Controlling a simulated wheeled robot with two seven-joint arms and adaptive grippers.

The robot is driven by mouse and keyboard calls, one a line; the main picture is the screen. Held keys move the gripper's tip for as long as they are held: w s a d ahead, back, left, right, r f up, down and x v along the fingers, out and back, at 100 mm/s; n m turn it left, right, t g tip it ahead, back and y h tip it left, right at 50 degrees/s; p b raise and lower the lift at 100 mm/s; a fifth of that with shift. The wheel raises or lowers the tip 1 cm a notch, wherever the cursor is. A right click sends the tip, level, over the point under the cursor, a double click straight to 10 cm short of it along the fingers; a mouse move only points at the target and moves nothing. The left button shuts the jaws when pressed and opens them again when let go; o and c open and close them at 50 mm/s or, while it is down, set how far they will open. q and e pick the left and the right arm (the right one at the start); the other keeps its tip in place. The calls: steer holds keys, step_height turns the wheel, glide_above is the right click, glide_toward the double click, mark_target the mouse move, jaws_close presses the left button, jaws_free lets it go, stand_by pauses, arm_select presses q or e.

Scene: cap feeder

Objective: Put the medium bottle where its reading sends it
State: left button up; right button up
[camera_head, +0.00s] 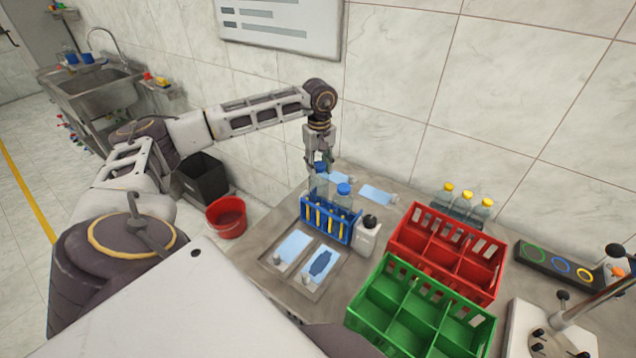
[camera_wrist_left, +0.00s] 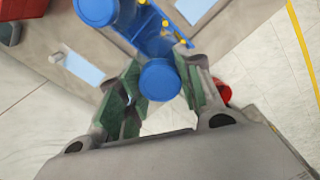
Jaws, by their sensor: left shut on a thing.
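My left gripper (camera_head: 318,156) reaches down at the blue rack and is shut on a clear bottle with a blue cap (camera_head: 320,168). In the left wrist view the round blue cap (camera_wrist_left: 160,80) sits between the two green-padded fingers (camera_wrist_left: 158,92). The held bottle is at the rack's left end; whether its base is still in a slot is hidden. A second blue-capped bottle (camera_head: 344,190) stands in the blue rack (camera_head: 330,225); its cap shows in the left wrist view (camera_wrist_left: 96,10). Which one is the medium bottle I cannot tell. My right gripper is not in view.
A red crate (camera_head: 448,252) and a green crate (camera_head: 420,305) look empty. A ringed panel (camera_head: 558,265) and stand (camera_head: 560,325) are right. Pale blue pads lie around.

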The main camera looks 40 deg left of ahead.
arm_select(q)
steer(key=shift+r+p, duration=2.65)
steer(key=shift+r, duration=2)
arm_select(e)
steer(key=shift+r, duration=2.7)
arm_select(q)
steer(key=shift+r, duration=0.1)
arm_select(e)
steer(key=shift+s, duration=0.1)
